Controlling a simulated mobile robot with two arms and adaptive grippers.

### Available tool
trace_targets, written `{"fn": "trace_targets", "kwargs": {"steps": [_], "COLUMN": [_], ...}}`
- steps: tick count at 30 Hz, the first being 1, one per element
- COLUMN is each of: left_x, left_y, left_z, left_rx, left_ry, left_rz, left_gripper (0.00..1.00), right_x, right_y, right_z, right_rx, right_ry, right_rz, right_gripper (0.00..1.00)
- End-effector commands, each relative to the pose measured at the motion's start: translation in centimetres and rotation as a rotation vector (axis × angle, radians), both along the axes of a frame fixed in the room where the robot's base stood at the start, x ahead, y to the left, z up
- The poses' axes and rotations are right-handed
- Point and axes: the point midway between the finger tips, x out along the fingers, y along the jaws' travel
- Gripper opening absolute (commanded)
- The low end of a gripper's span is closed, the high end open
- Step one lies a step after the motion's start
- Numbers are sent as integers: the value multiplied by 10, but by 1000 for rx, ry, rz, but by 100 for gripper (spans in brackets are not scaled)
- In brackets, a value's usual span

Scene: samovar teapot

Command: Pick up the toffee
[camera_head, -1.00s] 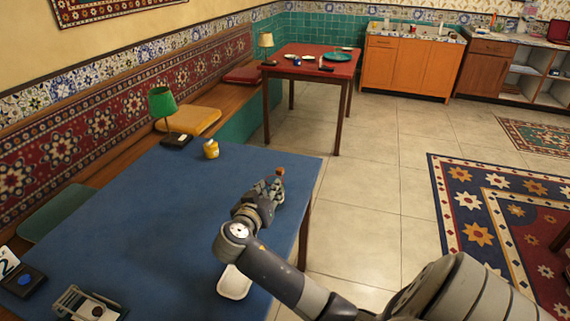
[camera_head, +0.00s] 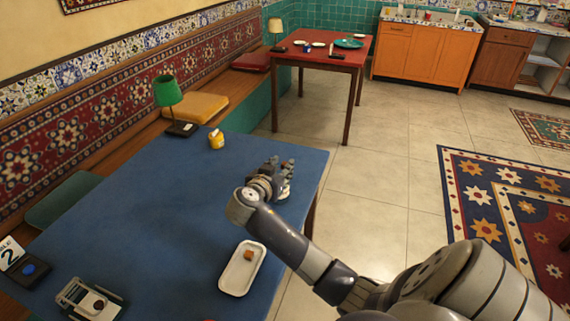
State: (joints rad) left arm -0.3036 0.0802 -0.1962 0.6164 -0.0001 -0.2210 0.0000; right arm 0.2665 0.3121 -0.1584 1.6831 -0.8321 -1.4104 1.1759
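A small orange-brown cube (camera_head: 248,255), which looks like the toffee, sits on a white oblong tray (camera_head: 229,286) near the right edge of the blue table. My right gripper (camera_head: 284,171) is over the table's right side, beyond the tray and apart from it. A small reddish-brown bit shows at its fingertips; I cannot tell whether it is a held thing or part of the gripper. The finger gap is too small to judge. My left gripper is not in view.
The blue table (camera_head: 150,210) is mostly clear in its middle. A yellow jar (camera_head: 216,139), a green lamp (camera_head: 168,92), a number sign (camera_head: 12,253) and a grey metal device (camera_head: 90,300) stand around its edges. A red table (camera_head: 330,58) is farther back.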

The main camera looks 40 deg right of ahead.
Motion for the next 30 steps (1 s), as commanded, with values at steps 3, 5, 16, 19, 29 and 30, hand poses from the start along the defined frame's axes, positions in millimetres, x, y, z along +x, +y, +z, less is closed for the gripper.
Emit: {"fn": "trace_targets", "kwargs": {"steps": [3, 5, 16, 19, 29, 30], "left_x": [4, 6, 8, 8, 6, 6], "left_y": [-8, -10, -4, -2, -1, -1], "left_z": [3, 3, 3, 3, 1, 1], "left_rx": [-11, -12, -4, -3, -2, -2], "left_ry": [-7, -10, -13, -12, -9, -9], "left_rz": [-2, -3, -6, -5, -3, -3], "left_gripper": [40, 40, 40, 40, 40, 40], "right_x": [5, 6, 6, 6, 7, 7], "right_y": [-11, -13, -12, -12, -12, -12], "right_z": [-2, -3, -4, -4, 0, 3], "right_rx": [-2, -1, 0, -1, 1, 1], "right_ry": [-1, 0, -2, -1, -2, -4], "right_rz": [-1, 0, 1, 1, 1, 1], "right_gripper": [29, 29, 8, 8, 6, 6]}}
